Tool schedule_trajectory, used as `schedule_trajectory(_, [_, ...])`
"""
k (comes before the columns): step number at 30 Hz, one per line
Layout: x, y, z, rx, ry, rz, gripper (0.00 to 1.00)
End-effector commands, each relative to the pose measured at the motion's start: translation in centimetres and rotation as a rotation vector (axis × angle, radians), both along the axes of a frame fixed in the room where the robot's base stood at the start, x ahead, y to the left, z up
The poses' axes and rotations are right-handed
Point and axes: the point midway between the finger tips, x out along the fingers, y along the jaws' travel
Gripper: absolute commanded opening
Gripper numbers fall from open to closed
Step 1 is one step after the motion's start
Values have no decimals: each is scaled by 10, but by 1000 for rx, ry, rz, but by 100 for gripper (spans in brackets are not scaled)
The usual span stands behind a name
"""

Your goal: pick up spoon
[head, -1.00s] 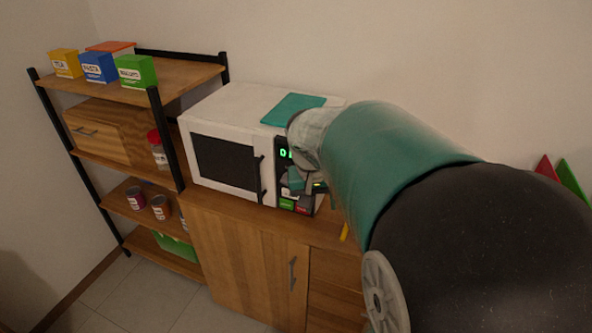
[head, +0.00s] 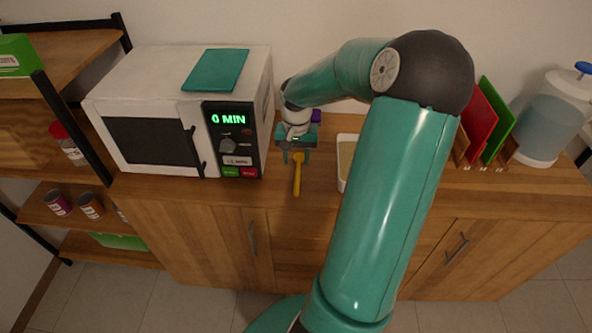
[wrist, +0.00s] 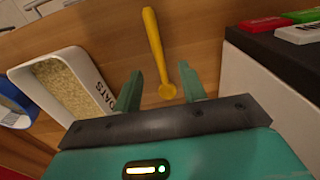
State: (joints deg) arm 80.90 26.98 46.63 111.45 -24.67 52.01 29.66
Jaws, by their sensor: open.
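A yellow spoon (head: 297,176) lies on the wooden counter to the right of the microwave, its handle toward the counter's front edge. My gripper (head: 296,158) is over the counter at the spoon's far end. Nothing shows held between the fingers. The height of the fingers above the spoon is hard to tell.
The white microwave (head: 160,77) stands close on the left. A white container labelled OATS (wrist: 92,70) is on the other side of the spoon. Coloured boards (head: 487,115) and a water dispenser (head: 545,120) stand farther right. A shelf (head: 85,45) is at far left.

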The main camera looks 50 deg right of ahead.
Motion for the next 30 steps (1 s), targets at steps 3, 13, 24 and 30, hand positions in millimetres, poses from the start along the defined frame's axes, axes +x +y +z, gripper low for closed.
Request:
schedule_trajectory(3, [0, 0, -13, 1, 1, 0, 42])
schedule_trajectory(13, [2, -2, -48, 5, 0, 2, 42])
schedule_trajectory(24, [4, -3, -68, -2, 0, 1, 42])
schedule_trajectory(30, [4, -3, -67, -2, 0, 1, 10])
